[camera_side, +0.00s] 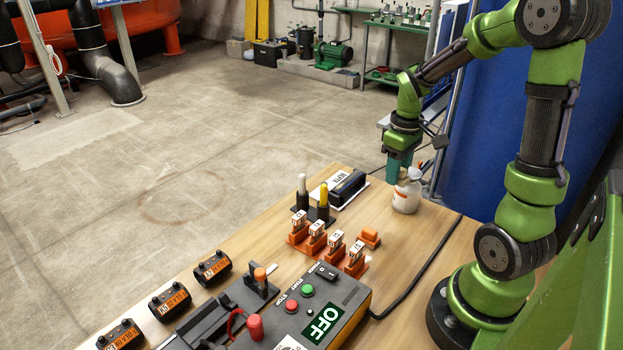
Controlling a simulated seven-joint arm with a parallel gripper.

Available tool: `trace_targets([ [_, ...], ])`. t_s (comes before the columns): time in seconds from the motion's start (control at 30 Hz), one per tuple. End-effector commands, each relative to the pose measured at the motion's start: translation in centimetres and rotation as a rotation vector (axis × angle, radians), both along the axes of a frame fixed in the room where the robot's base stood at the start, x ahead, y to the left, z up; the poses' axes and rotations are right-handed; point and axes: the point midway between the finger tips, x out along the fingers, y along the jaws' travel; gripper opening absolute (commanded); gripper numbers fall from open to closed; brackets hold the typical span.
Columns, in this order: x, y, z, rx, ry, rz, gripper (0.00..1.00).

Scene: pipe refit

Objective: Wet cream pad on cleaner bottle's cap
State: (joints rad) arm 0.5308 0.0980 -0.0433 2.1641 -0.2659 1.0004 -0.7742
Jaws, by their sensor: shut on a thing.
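The cleaner bottle (406,197) is white with an orange mark and stands upright near the table's far right corner. Its cap (415,174) is pale and small. My gripper (397,158) points down just above and left of the bottle, shut on a teal-green piece (393,171). This piece reaches down close to the bottle's top; I cannot tell whether it touches the cap. I cannot make out the cream pad clearly; it may be hidden by the piece or the bottle.
A black device (347,187) lies on a white sheet left of the bottle. White and yellow sticks (323,194) stand in a dark holder. A black cable (424,270) crosses the table.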

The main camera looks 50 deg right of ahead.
Motion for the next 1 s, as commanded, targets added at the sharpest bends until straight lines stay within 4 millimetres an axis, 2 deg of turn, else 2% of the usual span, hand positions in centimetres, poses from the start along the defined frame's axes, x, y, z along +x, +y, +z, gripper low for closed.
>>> trace_targets([
  [0.03,0.0,-1.7,1.1,-0.009,-0.009,-0.021,0.13],
  [0.2,-0.5,-5.7,4.7,-0.014,-0.006,-0.019,0.13],
  [0.33,-0.8,-6.6,6.4,0.0,0.006,0.032,0.13],
  [0.47,-0.9,-6.2,6.1,0.016,0.019,0.068,0.13],
  [1.0,-0.9,-6.2,1.1,0.016,0.019,0.068,0.13],
])
